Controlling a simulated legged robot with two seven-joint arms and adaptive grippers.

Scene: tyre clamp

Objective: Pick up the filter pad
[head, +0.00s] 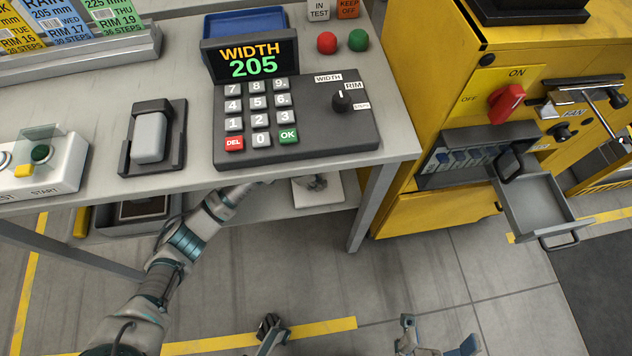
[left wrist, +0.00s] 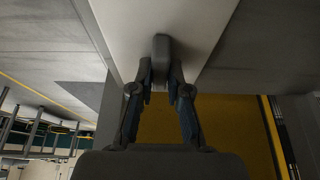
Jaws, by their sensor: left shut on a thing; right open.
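The filter pad (head: 328,196), a pale flat square, is at the lower shelf under the table; its far part is hidden by the tabletop. My left gripper (head: 314,183) reaches under the tabletop and is at the pad. In the left wrist view, the left gripper (left wrist: 160,75) is shut on a small dark grey grip (left wrist: 161,48) in front of the pale pad face (left wrist: 205,25). Whether the pad touches the shelf cannot be told. My right gripper (head: 437,340) is open and empty at the bottom edge of the head view.
The tabletop (head: 190,190) overhangs my left arm, with a table leg (head: 370,208) just right of the pad. A dark tray (head: 135,212) is on the shelf's left. The yellow machine (head: 430,212) has an open drawer (head: 540,205) sticking out. The floor in front is clear.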

